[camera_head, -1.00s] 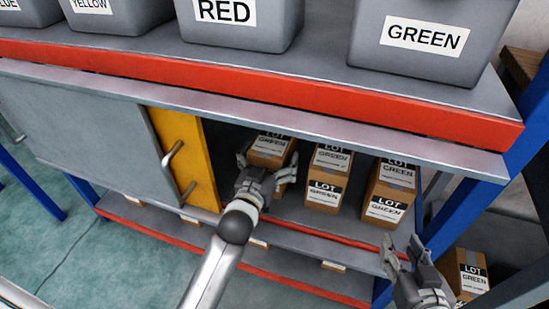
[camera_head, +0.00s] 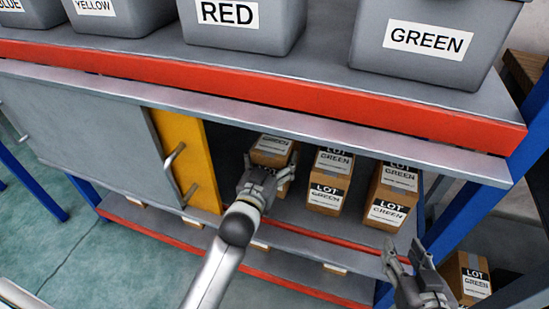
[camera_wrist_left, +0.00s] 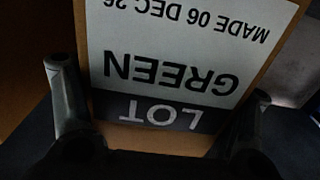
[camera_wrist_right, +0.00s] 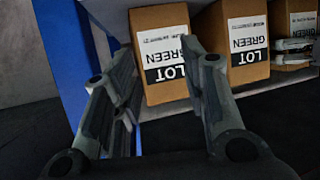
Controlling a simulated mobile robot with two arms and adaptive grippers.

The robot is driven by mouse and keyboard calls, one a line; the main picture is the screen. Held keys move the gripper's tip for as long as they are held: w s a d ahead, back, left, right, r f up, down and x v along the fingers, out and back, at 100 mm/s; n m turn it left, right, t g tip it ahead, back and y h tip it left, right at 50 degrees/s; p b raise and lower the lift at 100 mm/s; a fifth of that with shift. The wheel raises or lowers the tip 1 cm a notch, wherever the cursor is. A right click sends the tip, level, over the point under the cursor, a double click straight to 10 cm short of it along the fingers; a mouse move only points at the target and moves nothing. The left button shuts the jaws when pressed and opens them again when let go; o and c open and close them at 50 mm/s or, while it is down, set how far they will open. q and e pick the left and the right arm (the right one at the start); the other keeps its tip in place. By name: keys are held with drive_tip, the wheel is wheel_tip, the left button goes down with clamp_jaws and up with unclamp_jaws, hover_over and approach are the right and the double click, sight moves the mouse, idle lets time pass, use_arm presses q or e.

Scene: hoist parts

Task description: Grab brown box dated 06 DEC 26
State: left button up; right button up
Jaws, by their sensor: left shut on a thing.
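A brown box (camera_head: 272,152) with a white label and black LOT band stands on the shelf just right of the yellow door. In the left wrist view its label (camera_wrist_left: 185,60) appears upside down and reads LOT GREEN, MADE 06 DEC 26. My left gripper (camera_head: 268,172) is shut on this box, with one finger at each side. It hides the box's lower front. My right gripper (camera_head: 404,256) is open and empty, low at the right. In the right wrist view its fingers (camera_wrist_right: 155,85) are apart, in front of other boxes.
A red-edged shelf (camera_head: 350,100) with grey bins hangs above. A blue post (camera_head: 470,205) stands right.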

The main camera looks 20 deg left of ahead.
use_arm(q)
drive_tip(key=shift+r, duration=0.35)
